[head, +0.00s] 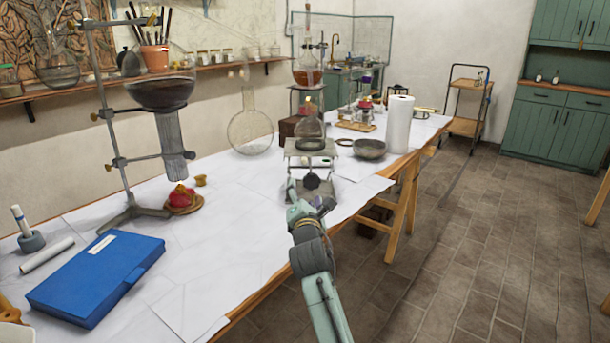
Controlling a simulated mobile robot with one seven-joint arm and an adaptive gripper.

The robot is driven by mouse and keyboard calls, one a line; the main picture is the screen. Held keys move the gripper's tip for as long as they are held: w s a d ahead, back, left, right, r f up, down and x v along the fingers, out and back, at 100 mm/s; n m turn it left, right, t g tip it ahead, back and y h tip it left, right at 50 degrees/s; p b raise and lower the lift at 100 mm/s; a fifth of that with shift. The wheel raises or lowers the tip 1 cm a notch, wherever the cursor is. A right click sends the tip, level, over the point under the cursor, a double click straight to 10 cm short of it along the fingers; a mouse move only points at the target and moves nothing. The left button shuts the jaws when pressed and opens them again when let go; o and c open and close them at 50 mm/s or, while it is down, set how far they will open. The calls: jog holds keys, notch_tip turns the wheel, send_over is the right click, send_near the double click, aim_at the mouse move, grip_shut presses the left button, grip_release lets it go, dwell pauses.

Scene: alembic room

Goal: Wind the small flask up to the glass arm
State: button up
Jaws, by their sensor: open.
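A lab jack (297,157) with a grey top plate and a dark knob (312,181) stands on the white-covered table, right of centre. A dark ring (311,144) lies on its plate. A small clear round flask (310,127) shows at the ring, with its lower part hard to make out; I cannot tell whether it sits in the ring. Behind and above it, a flask of amber liquid (307,75) with a tall glass neck is on a stand. I cannot pick out the glass arm clearly. My gripper (312,200) is open, low in front of the jack near the knob.
A large clear flask (250,132) stands left of the jack. A dark bowl (369,149) and a white paper roll (398,125) stand to the right. A retort stand (110,110) and blue case (98,278) are at left. The table's front edge runs beside my arm.

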aim_at(312, 182)
jog(key=shift+h, duration=0.5)
jog(key=w+p, duration=0.1)
jog(key=w, duration=0.2)
jog(key=w+d, duration=0.1)
jog(key=w, duration=0.3)
jog(key=w+d+f+p, duration=0.1)
jog(key=w, duration=0.3)
jog(key=shift+w+d+f+p, duration=0.1)
jog(key=shift+d+p, duration=0.1)
jog(key=shift+p, duration=0.1)
jog(key=shift+c, duration=0.3)
jog(key=c, duration=1.1)
